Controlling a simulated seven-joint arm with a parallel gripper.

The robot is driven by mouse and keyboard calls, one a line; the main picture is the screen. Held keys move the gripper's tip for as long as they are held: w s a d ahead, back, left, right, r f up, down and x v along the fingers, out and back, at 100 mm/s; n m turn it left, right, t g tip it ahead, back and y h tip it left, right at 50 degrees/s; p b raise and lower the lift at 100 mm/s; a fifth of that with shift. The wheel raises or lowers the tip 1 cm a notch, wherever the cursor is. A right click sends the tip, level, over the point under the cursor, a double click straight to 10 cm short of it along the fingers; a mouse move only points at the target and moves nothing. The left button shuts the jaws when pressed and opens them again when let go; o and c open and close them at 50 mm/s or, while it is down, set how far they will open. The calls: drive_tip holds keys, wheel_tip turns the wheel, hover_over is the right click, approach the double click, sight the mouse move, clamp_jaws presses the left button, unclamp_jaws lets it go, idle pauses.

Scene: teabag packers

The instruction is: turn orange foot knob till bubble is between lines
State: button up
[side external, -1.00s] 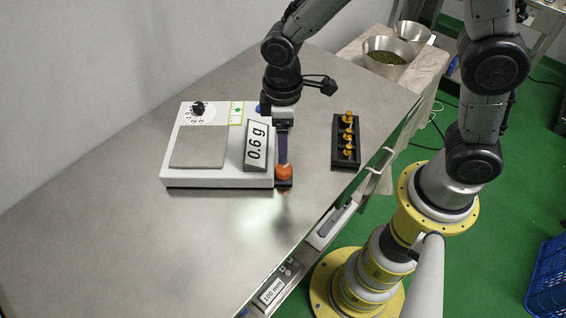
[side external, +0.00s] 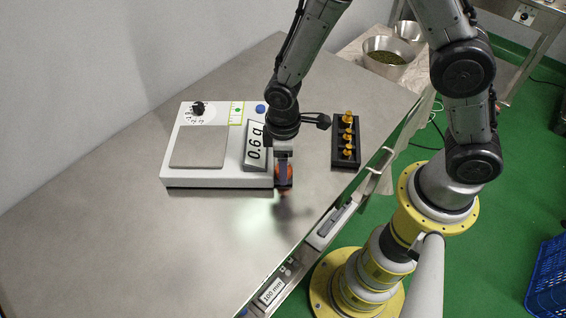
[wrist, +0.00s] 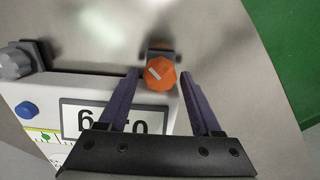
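The orange foot knob (side external: 284,172), with a pale mark on its top, sits at the near right corner of the white scale (side external: 220,182). It also shows in the wrist view (wrist: 160,74). My gripper (wrist: 160,75) is open, with one purple finger on each side of the knob and visible gaps between. In the side view my gripper (side external: 284,184) partly hides the knob. In the wrist view the level is partly cut off.
A blue knob (side external: 260,109) and a black dial (side external: 198,107) are on the scale. A black rack (side external: 346,155) with several yellow pieces stands to the right. The table's front left is clear.

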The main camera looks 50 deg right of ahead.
clamp_jaws()
drive_tip(key=shift+n, duration=0.8)
drive_tip(key=shift+o, duration=1.4)
unclamp_jaws()
drive_tip(key=shift+r, duration=0.1)
wheel_tip(320, 180, up, 14)
